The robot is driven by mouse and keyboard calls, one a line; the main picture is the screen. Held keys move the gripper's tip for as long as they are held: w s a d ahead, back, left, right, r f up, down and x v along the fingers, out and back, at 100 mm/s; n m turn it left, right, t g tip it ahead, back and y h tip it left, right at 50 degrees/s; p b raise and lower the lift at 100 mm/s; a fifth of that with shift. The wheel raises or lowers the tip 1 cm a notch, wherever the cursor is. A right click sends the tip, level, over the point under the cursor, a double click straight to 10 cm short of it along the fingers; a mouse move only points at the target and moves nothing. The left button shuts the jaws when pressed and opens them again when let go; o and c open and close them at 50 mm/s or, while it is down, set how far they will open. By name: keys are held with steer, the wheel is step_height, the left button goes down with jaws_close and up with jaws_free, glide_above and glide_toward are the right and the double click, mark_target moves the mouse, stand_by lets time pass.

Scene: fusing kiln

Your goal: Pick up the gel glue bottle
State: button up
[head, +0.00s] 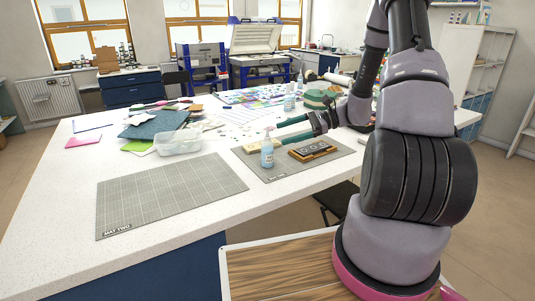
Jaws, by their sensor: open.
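A small light-blue bottle (267,154) with a pale label and a narrow top stands upright on the right-hand grey mat (275,174). It looks like the gel glue bottle, but its label is too small to read. My gripper (279,133) reaches in from the right with its two teal fingers apart and nothing visible between them. The fingertips are close to the bottle's top, to its right in the picture. I cannot tell whether they touch it.
A dark block with a wooden edge (313,150) lies on the same mat, below my gripper. A clear tub (178,142) and coloured sheets (155,124) lie to the left. Another small bottle (289,103) stands behind. The mat marked MAT TWO (170,192) is bare.

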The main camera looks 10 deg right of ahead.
mark_target(266, 151)
steer(key=w+d+f+m+t, duration=0.1)
steer(key=f+m+t, duration=0.1)
steer(key=f, duration=0.1)
steer(key=w+d+f+m+t, duration=0.1)
steer(key=d+f+m+t, duration=0.1)
steer(key=f, duration=0.2)
steer(key=w+d+f+m+t+y, duration=0.1)
steer(key=f+m+t, duration=0.1)
steer(key=f, duration=0.1)
steer(key=shift+w+d+f+m, duration=0.15)
steer(key=shift+w+f+m, duration=0.15)
steer(key=shift+w+m, duration=0.1)
steer(key=shift+w+a+f, duration=0.2)
steer(key=x, duration=1)
steer(key=shift+r, duration=0.2)
jaws_close()
